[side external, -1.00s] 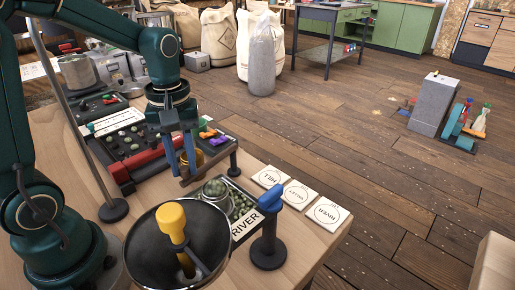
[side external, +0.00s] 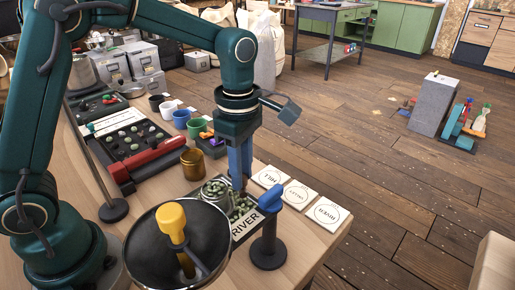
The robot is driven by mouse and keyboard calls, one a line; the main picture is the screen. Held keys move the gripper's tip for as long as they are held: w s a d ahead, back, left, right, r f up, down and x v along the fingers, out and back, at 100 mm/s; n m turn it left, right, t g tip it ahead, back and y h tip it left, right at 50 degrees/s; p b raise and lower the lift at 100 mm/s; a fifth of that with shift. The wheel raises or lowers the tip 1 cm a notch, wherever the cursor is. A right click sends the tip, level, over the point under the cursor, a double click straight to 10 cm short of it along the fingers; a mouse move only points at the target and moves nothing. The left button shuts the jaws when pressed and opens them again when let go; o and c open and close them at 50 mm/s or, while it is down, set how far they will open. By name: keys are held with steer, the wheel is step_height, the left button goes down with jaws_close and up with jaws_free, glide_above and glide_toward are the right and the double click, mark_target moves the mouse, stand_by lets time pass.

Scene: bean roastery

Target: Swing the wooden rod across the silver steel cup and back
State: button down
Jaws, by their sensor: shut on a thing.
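The silver steel cup (side external: 214,191) stands upright with green beans in it, beside the green beans on the tray labelled RIVER (side external: 262,212). My gripper (side external: 240,183) points down, just right of and behind the cup's rim in the picture. Its blue fingers are close together, and their tips are low near the beans. The wooden rod is in its grip, but I cannot clearly make the rod out from this angle. I cannot tell whether it touches the cup.
A brown cup (side external: 193,164) stands behind the steel cup. A dark pan (side external: 150,250) with a yellow-topped handle is in front, and a blue-topped post (side external: 269,245) stands to the right. Labelled white cards (side external: 298,193) lie near the table's right edge. Several mugs stand farther back.

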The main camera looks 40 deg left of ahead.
steer(key=shift+w+d+n, duration=0.35)
steer(key=shift+w+n, duration=0.25)
steer(key=shift+w, duration=0.1)
steer(key=c, duration=0.7)
jaws_free()
steer(key=shift+r, duration=2.6)
